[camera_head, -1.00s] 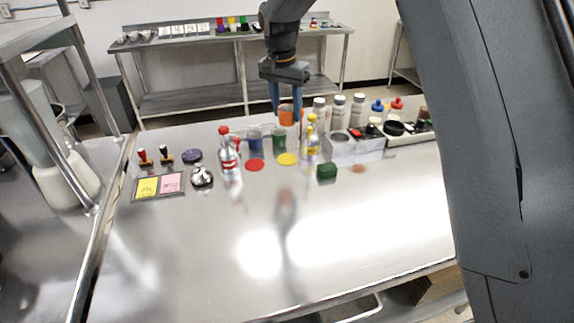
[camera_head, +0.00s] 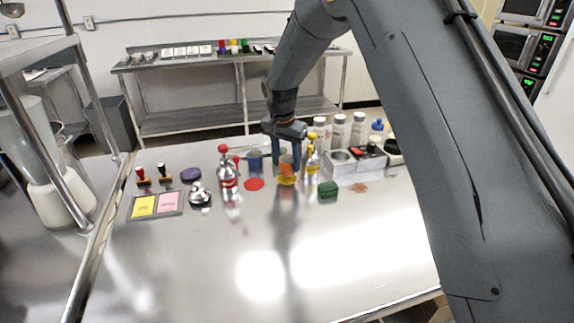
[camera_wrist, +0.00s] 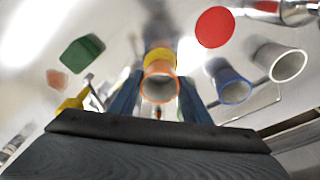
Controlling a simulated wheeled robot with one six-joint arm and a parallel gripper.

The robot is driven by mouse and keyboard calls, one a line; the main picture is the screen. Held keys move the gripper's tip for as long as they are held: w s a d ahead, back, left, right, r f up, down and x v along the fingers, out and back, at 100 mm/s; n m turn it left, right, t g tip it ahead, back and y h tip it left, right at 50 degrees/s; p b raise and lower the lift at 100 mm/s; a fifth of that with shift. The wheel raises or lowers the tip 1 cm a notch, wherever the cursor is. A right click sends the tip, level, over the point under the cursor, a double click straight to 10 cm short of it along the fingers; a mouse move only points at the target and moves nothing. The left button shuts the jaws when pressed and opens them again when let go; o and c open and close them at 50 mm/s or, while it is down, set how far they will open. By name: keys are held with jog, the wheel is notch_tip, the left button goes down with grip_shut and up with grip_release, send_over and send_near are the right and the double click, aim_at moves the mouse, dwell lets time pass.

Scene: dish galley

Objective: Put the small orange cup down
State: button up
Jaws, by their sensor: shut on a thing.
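The small orange cup (camera_head: 286,164) is held upright between the blue fingers of my gripper (camera_head: 287,163). In the wrist view its orange rim (camera_wrist: 160,85) shows between the two fingers. My gripper is shut on it. The cup is at the yellow disc (camera_head: 287,181) on the steel table, which shows just below it; I cannot tell whether its base touches. The yellow disc also shows beyond the cup in the wrist view (camera_wrist: 160,54). A red disc (camera_head: 254,184) lies to the left.
A blue cup (camera_head: 255,161) stands close on the left, and a red-capped bottle (camera_head: 227,174) further left. A yellow-capped bottle (camera_head: 313,158) is close on the right, with a green block (camera_head: 328,189) nearer the front. The table's front (camera_head: 330,250) is clear.

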aim_at(284, 171)
jog(key=shift+f, duration=1.05)
jog(key=shift+f, duration=0.15)
jog(key=o, duration=1.1)
jog(key=shift+c, duration=0.2)
notch_tip(284, 171, up, 12)
jog(key=s+b, duration=0.1)
jog(key=b, duration=0.2)
jog(key=shift+s+a, duration=0.3)
jog(key=shift+a, duration=0.15)
jog(key=shift+s, duration=0.1)
